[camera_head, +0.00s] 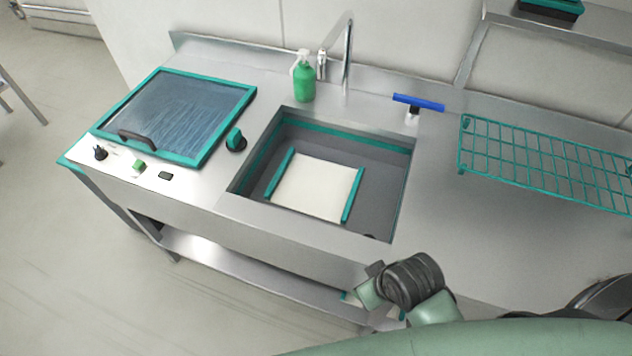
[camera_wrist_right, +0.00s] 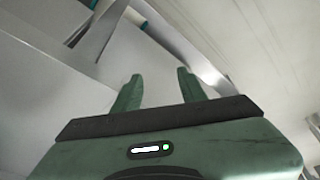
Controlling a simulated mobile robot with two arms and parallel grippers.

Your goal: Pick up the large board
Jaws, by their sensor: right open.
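My right arm comes in at the bottom right of the head view, in front of the counter and well apart from this board. In the right wrist view my right gripper (camera_wrist_right: 159,75) is open, with its two green fingers apart and nothing between them. Pale flat surfaces lie beyond the fingers, and I cannot tell what they are. My left gripper is not in view.
The steel sink basin (camera_head: 398,205) has a tap (camera_head: 347,55) and a green soap bottle (camera_head: 304,80) behind it. A blue-handled squeegee (camera_head: 418,103) and a teal wire rack (camera_head: 550,165) stand right. A teal-framed lid (camera_head: 185,108) is left. A lower shelf (camera_head: 260,275) runs below.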

